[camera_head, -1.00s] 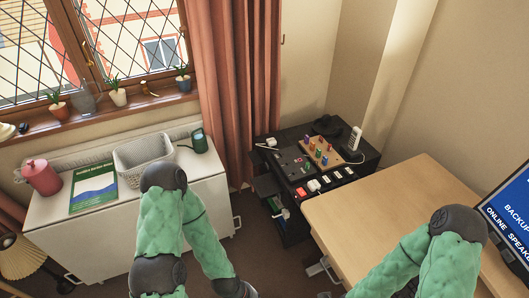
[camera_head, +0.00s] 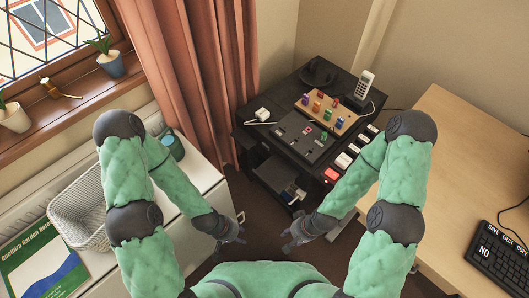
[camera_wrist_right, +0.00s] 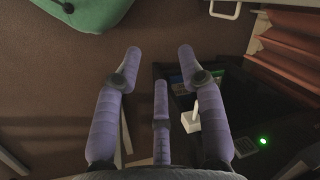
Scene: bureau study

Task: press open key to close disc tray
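A black unit (camera_head: 262,133) stands in the corner between the curtain and the desk in the head view. A row of keys runs along its right side, with a red key (camera_head: 331,174) and white keys (camera_head: 343,160); their labels are too small to read. An open compartment or tray (camera_head: 280,180) with a white item shows low on its front; I cannot tell whether it is the disc tray. My right gripper (camera_head: 296,236) hangs low in front of the unit, its fingers apart and empty in the wrist view (camera_wrist_right: 158,65). My left gripper (camera_head: 234,232) is left of it, fingers unclear.
A wooden desk (camera_head: 440,140) with a black keyboard (camera_head: 502,250) is on the right. A white cabinet with a basket (camera_head: 82,210) is on the left.

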